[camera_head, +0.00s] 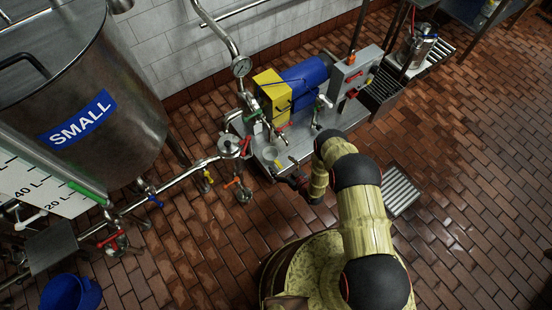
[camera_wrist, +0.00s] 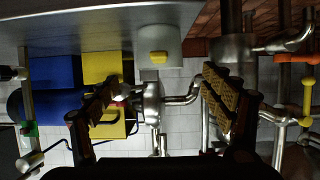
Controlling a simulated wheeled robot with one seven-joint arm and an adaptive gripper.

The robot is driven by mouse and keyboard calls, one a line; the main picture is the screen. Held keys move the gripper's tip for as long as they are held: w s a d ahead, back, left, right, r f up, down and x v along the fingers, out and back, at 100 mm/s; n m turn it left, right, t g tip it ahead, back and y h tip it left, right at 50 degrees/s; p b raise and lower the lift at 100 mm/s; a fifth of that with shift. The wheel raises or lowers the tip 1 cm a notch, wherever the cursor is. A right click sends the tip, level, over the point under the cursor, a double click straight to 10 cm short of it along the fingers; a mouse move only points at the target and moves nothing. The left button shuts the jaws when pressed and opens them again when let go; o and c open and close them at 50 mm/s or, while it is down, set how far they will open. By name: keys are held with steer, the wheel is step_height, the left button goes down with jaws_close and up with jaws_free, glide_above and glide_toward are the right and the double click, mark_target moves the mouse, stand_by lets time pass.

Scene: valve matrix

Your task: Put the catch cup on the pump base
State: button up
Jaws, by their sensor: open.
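The catch cup, which I take to be the pale grey round vessel (camera_head: 270,154), appears to stand on the front part of the grey pump base (camera_head: 240,158), just ahead of my gripper (camera_head: 285,173). The wrist view is upside down. There the cup (camera_wrist: 160,38) has a small yellow patch and sits against the grey base plate (camera_wrist: 90,35) at the top. My gripper (camera_wrist: 160,108) is open, one finger on each side of the picture, with nothing held between them. The cup lies beyond the fingertips, apart from them.
Behind the cup stand the blue motor (camera_head: 303,81) and yellow housing (camera_head: 272,95). A steel pipe with a gauge (camera_head: 241,67) rises left of them. Red-handled valves (camera_head: 245,146) are close to the left. A steel tank (camera_head: 85,85) stands far left; the right floor is mostly open.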

steer(key=shift+p+v, duration=0.35)
steer(key=shift+v, duration=1.2)
